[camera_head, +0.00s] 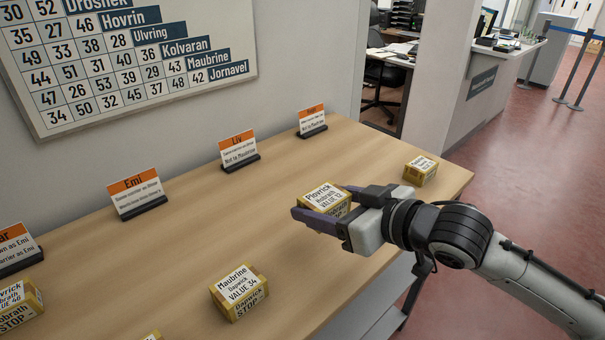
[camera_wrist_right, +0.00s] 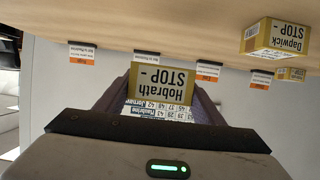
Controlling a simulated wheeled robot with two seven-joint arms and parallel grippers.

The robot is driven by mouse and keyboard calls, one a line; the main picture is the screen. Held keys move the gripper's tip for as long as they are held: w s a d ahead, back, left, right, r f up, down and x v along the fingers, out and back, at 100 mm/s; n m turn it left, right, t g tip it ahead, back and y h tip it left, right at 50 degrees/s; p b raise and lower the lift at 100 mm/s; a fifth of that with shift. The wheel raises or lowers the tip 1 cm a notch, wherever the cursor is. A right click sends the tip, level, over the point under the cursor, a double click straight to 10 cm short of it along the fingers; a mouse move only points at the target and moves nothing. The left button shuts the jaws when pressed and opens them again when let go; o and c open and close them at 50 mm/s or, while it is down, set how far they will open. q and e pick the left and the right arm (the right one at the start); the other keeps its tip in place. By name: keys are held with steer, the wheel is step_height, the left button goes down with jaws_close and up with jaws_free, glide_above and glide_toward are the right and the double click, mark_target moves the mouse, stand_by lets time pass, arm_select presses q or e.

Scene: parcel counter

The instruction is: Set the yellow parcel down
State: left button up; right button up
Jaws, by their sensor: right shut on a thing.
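A yellow parcel (camera_head: 326,200) with a white label reading Plovrick, Hobrath and a value is between the fingers of my right gripper (camera_head: 322,203). The right gripper is shut on it, one finger on each side. In the right wrist view, which is upside down, the held parcel (camera_wrist_right: 159,86) shows a face reading Hobrath STOP. It appears held a little above the wooden counter (camera_head: 200,220), with a gap below it; the exact height is hard to tell. My left gripper is in neither view.
Other yellow parcels stand on the counter: one labelled Maubrine (camera_head: 238,293) at the front, one at the right end (camera_head: 420,170), and one at the left edge (camera_head: 18,305). Name cards Emi (camera_head: 137,193) and Liv (camera_head: 239,150) line the back. The counter's middle is clear.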

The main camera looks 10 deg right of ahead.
steer(key=shift+s+r, duration=0.1)
steer(key=shift+r, duration=0.4)
steer(key=s+d+r+m+t+h, duration=0.2)
steer(key=s+d+r+m+h, duration=0.2)
steer(key=d+r+m+h, duration=0.2)
steer(key=d+r+h, duration=0.1)
steer(key=d+r, duration=0.1)
steer(key=d, duration=0.1)
steer(key=shift+s+d+m, duration=0.15)
steer(key=shift+d+m, duration=0.05)
steer(key=shift+m, duration=0.2)
steer(key=shift+r, duration=0.1)
